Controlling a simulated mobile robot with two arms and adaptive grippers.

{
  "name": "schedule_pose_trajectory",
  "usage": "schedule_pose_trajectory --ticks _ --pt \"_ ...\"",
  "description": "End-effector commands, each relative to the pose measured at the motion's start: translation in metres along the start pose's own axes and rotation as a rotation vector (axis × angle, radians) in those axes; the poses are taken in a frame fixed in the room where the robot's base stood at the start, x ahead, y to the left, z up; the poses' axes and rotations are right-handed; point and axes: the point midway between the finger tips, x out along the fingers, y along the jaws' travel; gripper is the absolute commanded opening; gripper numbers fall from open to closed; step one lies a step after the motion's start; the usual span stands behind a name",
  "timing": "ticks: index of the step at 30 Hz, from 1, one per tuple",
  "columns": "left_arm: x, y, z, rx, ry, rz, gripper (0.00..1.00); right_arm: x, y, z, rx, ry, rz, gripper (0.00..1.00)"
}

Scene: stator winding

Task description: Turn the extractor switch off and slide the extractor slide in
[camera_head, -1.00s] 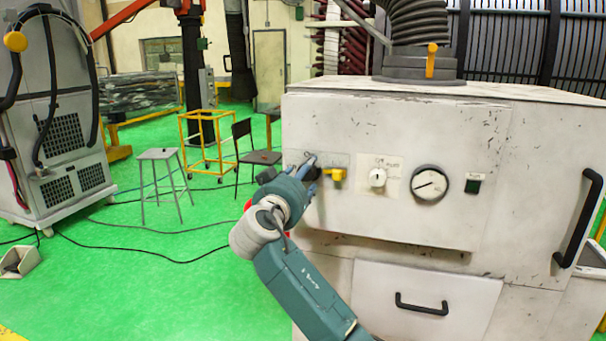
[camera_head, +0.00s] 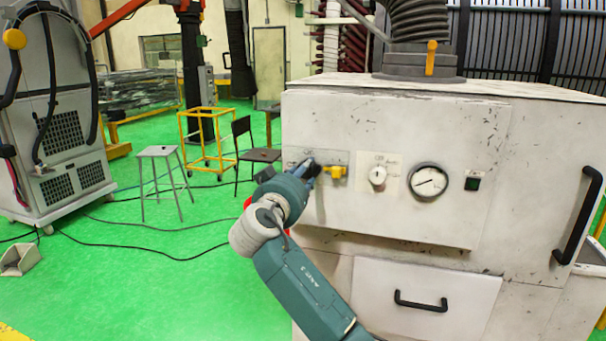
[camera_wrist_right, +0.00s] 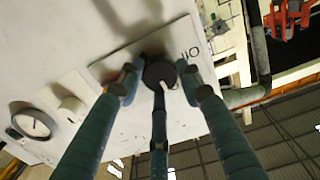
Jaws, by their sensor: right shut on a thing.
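The large white extractor cabinet (camera_head: 400,230) stands at the right in the head view. My right gripper (camera_head: 312,169) is at the left end of its control panel. In the right wrist view, the fingers of my right gripper (camera_wrist_right: 160,80) are closed around a round black switch knob (camera_wrist_right: 158,72) with a pale pointer mark. The knob is hidden by the fingers in the head view. A yellow handle (camera_head: 431,58) stands upright on the grey duct collar (camera_head: 418,64) on top of the cabinet. My left gripper is out of view.
Right of my gripper on the panel are a yellow part (camera_head: 337,172), a white knob (camera_head: 378,176), a round gauge (camera_head: 428,182) and a green button (camera_head: 472,184).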

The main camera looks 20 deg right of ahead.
Motion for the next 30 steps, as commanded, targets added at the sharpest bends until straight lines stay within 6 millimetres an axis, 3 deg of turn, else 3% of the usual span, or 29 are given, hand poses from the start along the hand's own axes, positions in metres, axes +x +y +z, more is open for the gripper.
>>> schedule_pose_trajectory --ticks 11,30 --pt "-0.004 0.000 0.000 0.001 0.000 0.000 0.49 0.000 -0.001 -0.007 -0.173 0.012 -0.001 0.10" --pt "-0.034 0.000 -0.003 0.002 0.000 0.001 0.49 0.000 -0.002 -0.011 -0.780 0.016 0.003 0.10"
